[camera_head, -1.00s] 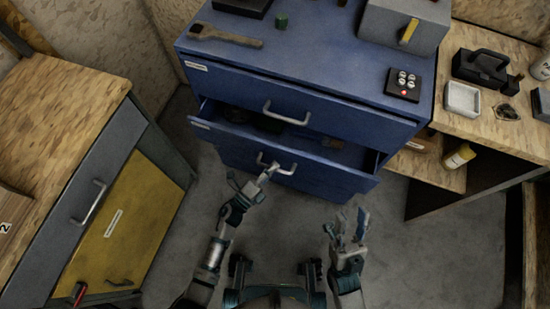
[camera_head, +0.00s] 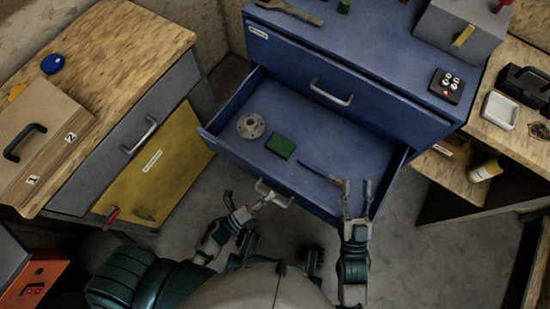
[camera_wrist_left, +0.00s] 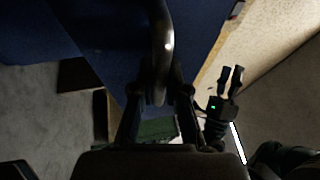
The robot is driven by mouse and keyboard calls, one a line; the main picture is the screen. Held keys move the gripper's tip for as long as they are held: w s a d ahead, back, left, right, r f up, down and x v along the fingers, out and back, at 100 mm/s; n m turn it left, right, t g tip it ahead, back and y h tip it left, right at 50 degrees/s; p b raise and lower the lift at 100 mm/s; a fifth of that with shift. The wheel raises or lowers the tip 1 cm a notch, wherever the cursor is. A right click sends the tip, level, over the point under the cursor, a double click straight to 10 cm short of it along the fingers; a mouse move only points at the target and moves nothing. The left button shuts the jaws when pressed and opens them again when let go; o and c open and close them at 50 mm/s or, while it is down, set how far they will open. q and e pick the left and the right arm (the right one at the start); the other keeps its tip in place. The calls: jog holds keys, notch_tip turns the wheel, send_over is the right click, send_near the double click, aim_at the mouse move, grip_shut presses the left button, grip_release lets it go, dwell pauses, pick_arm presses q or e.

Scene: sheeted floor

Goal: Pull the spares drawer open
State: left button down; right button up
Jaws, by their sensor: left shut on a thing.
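The blue cabinet's lower drawer (camera_head: 222,146) is pulled well out, with its inside in view. My left gripper (camera_head: 262,198) is shut on the drawer's metal handle (camera_head: 283,203) at the front. In the left wrist view the handle (camera_wrist_left: 160,50) runs between the fingers of my left gripper (camera_wrist_left: 158,100). My right gripper (camera_head: 356,205) stands by the right part of the drawer front with its fingers apart, holding nothing that I can see. In the drawer lie a grey round flange (camera_head: 251,126), a green block (camera_head: 280,146) and a long dark tool (camera_head: 322,173).
The upper drawer (camera_head: 300,80) is shut. A wooden-topped bench with a yellow door (camera_head: 160,165) stands at the left, with a box (camera_head: 40,135) on top. A wooden bench (camera_head: 500,135) stands at the right. Grey floor (camera_head: 440,250) is clear at the lower right.

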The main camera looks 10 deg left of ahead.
pick_arm(q)
jog(key=shift+s+f, duration=0.25)
jog(key=shift+s, duration=0.7)
jog(key=c, duration=1.3)
grip_release()
jog(key=shift+d, duration=0.1)
jog(key=shift+c, duration=0.2)
jog(key=shift+o, duration=0.8)
jog(key=shift+w+d+r, duration=0.1)
jog(key=shift+w, duration=0.05)
jog(key=v, duration=1.2)
